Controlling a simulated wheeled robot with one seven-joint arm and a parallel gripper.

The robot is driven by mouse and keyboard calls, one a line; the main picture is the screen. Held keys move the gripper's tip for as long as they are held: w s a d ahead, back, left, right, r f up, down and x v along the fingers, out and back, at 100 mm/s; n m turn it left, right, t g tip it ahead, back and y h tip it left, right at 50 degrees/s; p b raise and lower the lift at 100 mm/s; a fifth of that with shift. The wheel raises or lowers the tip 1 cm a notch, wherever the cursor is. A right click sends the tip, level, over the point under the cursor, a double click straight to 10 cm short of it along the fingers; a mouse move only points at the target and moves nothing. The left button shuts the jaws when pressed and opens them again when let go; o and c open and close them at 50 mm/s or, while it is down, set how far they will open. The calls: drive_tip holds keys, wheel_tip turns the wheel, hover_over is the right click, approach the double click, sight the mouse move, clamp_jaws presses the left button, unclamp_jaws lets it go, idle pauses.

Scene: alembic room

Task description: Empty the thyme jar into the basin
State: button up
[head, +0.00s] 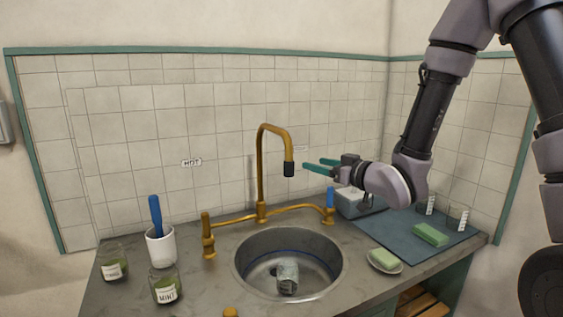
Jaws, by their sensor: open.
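The round metal basin (246,267) is set into the grey counter. A clear glass-like item (287,277), perhaps a jar, is inside the basin; its label cannot be read. At the left of the counter stands a jar of green contents with a white label (113,265) that is too small to read surely. A second green-filled jar labelled MINT (165,286) stands to its right. I cannot tell which one is the thyme jar. My gripper (312,163) has teal fingers, open and empty, pointing left above the counter behind the basin, right of the tap spout.
A brass tap (262,165) with side handles rises behind the basin. A white cup (160,246) holds a blue-handled tool. A soap dish (385,263) sits right of the basin. A blue-grey mat (395,235) bears a green block (430,235) and clear labelled glasses.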

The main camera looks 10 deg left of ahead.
sight(293, 165)
drive_tip(key=s+a+y, duration=0.1)
drive_tip(key=s+a+f+n, duration=0.1)
drive_tip(key=shift+s+a+g+y, duration=0.2)
drive_tip(key=shift+a+g+y, duration=0.1)
drive_tip(key=shift+y, duration=0.1)
drive_tip(key=x, duration=1)
drive_tip(key=shift+w+a, duration=0.2)
clamp_jaws()
idle(0.7)
